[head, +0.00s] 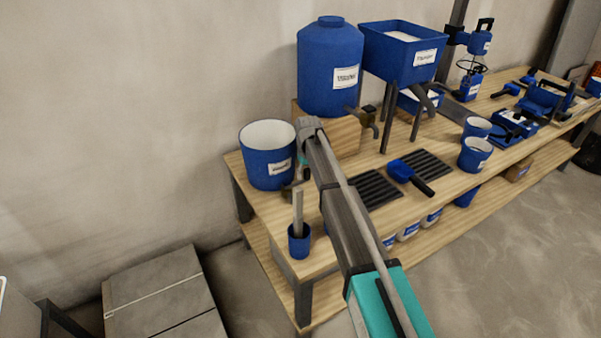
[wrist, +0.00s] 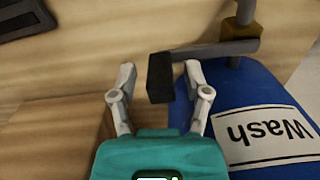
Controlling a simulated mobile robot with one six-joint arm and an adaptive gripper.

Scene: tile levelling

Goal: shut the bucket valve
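The blue wash bucket (head: 262,174), open and white inside, stands at the left end of the bench. Its valve shows low on its front in the head view (head: 288,192), partly hidden by my arm. In the wrist view the bucket (wrist: 235,95) is upside down with a "Wash" label. The valve body (wrist: 240,30) is brownish, and a grey lever runs left from it to a black grip (wrist: 160,78). My gripper (wrist: 161,78) is open. The grip lies between its fingertips in the picture, with a gap on each side; depth is hard to judge.
A wooden stand (head: 335,135) holds a large blue tank (head: 330,65) just behind my arm. A small blue cup (head: 299,243) with an upright stick is at the bench's near corner.

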